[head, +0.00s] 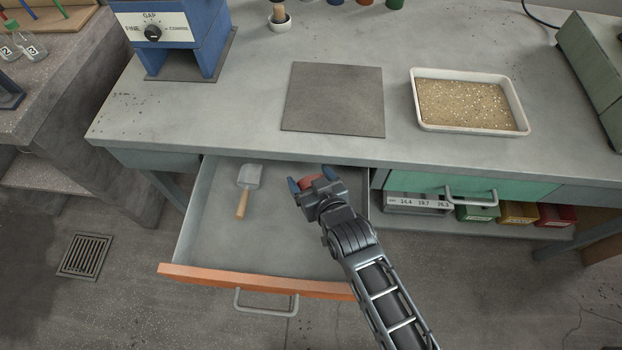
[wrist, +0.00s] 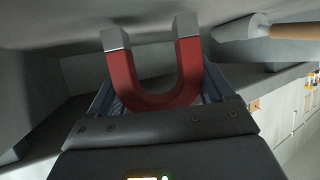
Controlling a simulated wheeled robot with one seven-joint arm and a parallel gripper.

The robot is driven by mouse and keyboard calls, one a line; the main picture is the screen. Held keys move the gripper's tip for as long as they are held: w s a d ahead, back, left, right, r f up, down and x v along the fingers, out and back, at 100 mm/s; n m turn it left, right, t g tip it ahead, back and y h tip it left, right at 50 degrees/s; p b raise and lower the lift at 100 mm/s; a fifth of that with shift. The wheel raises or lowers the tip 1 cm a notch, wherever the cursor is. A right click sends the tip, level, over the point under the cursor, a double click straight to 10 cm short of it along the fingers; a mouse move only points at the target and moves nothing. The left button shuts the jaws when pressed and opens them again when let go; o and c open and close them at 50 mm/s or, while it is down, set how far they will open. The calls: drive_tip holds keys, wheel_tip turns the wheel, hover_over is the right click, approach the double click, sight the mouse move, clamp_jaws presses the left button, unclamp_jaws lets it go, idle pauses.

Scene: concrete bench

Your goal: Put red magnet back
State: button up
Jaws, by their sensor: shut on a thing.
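A red horseshoe magnet with grey tips (wrist: 183,82) is between the fingers of my gripper (wrist: 158,95) in the wrist view. The gripper is over the back right of an open drawer (head: 258,281) with an orange front edge. I cannot tell whether the magnet touches the drawer floor.
A scoop with a wooden handle (head: 244,190) lies in the drawer, left of my gripper. On the bench are a grey mat (head: 333,98), a tray of sandy grains (head: 421,123) and a blue machine (head: 207,40). A green drawer (head: 420,183) is at right. The drawer's front middle is clear.

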drive_tip(key=shift+s+f, duration=0.1)
drive_tip(key=shift+f, duration=0.25)
drive_tip(key=shift+f, duration=0.1)
drive_tip(key=o, duration=1.3)
drive_tip(key=shift+f, duration=0.1)
drive_tip(key=shift+c, duration=0.2)
drive_tip(key=shift+r, duration=0.3)
drive_tip(key=v, duration=0.7)
drive_tip(key=shift+s+d, duration=0.2)
drive_tip(key=shift+s, duration=0.05)
